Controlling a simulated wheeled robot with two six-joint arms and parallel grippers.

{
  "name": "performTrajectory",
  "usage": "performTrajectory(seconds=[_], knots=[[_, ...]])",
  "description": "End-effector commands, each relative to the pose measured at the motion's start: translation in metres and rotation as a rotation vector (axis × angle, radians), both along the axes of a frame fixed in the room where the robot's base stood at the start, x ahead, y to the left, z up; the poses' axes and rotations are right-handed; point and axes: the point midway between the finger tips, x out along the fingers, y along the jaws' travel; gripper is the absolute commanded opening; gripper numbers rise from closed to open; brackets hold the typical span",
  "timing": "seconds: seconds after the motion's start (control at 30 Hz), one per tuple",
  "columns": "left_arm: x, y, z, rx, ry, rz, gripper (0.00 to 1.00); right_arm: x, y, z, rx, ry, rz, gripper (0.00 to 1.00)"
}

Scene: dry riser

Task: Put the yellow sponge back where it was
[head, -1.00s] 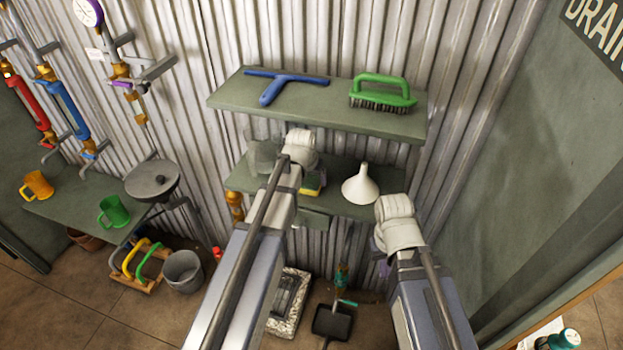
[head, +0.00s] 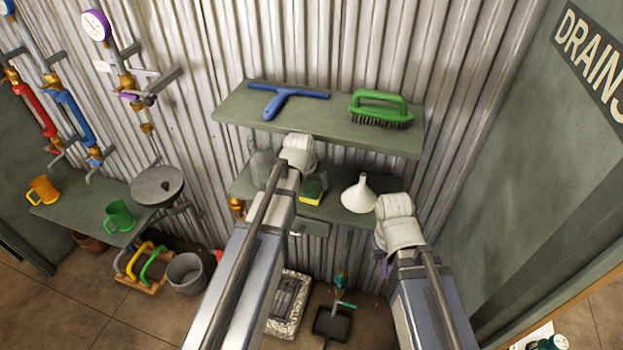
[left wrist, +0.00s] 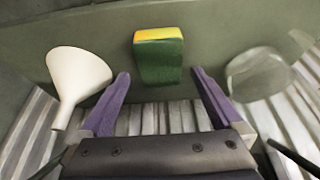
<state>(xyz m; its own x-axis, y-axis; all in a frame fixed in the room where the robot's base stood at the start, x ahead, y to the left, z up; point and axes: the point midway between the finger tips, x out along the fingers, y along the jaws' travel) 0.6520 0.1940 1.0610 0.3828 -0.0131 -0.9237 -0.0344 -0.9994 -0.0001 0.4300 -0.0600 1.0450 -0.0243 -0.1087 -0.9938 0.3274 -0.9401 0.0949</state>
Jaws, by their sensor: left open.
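The yellow sponge (head: 312,190), with a green side, rests on the lower shelf (head: 340,212), just right of my left arm in the head view. It also shows in the left wrist view (left wrist: 158,58). My left gripper (left wrist: 160,76) is open and empty, its purple fingers apart on either side of the sponge's near end. The sponge is mostly beyond the fingertips, and I see no contact. In the head view my left wrist hides those fingers. My right gripper (head: 384,266) shows only a bit of purple below its white wrist, right of the shelf; its opening is hidden.
A white funnel (head: 359,194) and a clear glass vessel (left wrist: 258,75) flank the sponge. The upper shelf (head: 230,110) overhangs, holding a blue squeegee (head: 285,96) and a green brush (head: 380,110). A side shelf with mugs (head: 119,215) is at left. A dustpan (head: 332,323) lies below.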

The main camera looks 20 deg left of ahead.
Motion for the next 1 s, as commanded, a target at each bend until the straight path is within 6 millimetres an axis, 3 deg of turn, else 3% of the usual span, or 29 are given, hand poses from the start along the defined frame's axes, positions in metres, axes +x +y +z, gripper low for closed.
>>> performTrajectory(seconds=[0.03,0.13,0.37,0.47,0.57,0.7,0.83,1.0], knots=[[-0.004,0.0,0.014,0.0,0.0,0.0,1.0,0.0,0.0,0.014,0.0,0.0,-0.001,0.0],[-0.008,0.0,0.022,0.0,0.0,0.0,1.0,0.0,0.0,0.022,0.001,0.0,-0.004,0.0],[-0.012,-0.001,0.025,0.0,0.002,-0.002,1.0,0.0,0.0,0.025,0.001,0.0,-0.006,0.0],[-0.026,-0.016,0.022,0.005,0.032,-0.024,1.0,0.0,0.0,0.024,0.001,0.0,-0.006,0.0],[-0.065,-0.052,0.016,0.023,0.11,-0.083,1.0,0.0,0.0,0.024,0.001,0.0,-0.006,0.0],[-0.139,-0.101,0.01,0.078,0.258,-0.179,1.0,0.0,0.0,0.024,0.001,0.0,-0.006,0.0],[-0.192,-0.124,0.008,0.132,0.363,-0.237,1.0,0.0,0.0,0.024,0.001,0.0,-0.006,0.0],[-0.222,-0.133,0.009,0.171,0.423,-0.267,1.0,0.0,0.0,0.024,0.001,0.0,-0.006,0.0]])
